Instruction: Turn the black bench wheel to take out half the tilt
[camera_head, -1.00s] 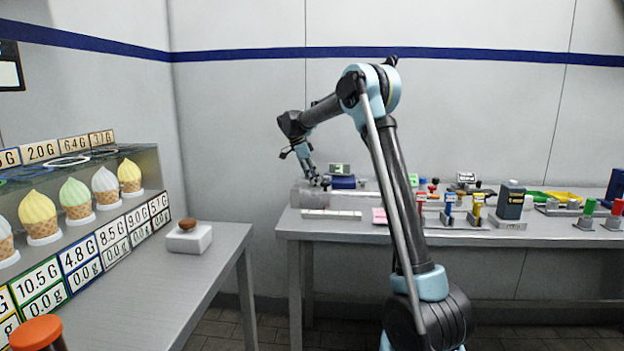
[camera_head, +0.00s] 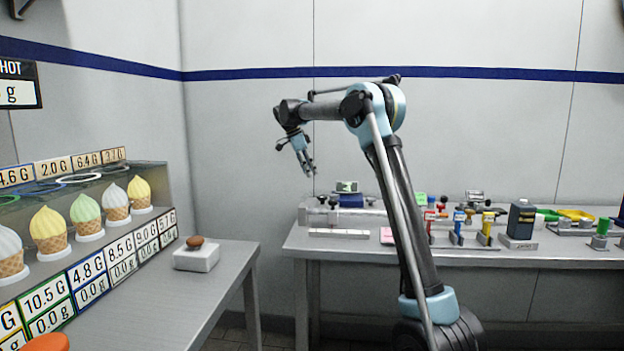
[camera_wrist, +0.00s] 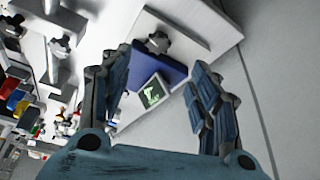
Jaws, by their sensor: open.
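My gripper (camera_head: 308,166) is open and empty. It hangs above the left end of the back bench (camera_head: 295,243), apart from the fixture there. The fixture is a pale grey block (camera_head: 318,215) with small dark knobs (camera_head: 333,202) on it. Beside them is a blue box (camera_head: 351,201) with a small dark display (camera_head: 347,187) showing a green mark. In the wrist view the display (camera_wrist: 152,93) and blue box (camera_wrist: 160,67) lie between my spread fingers (camera_wrist: 160,75). A grey lobed knob (camera_wrist: 158,42) shows beyond them. I cannot tell which knob is the black bench wheel.
A dark bottle (camera_head: 521,219), a yellow tray (camera_head: 577,214) and several small coloured items crowd the bench to the right. A left counter (camera_head: 215,262) holds ice-cream cones (camera_head: 48,226) and a white block (camera_head: 196,258) with a brown object.

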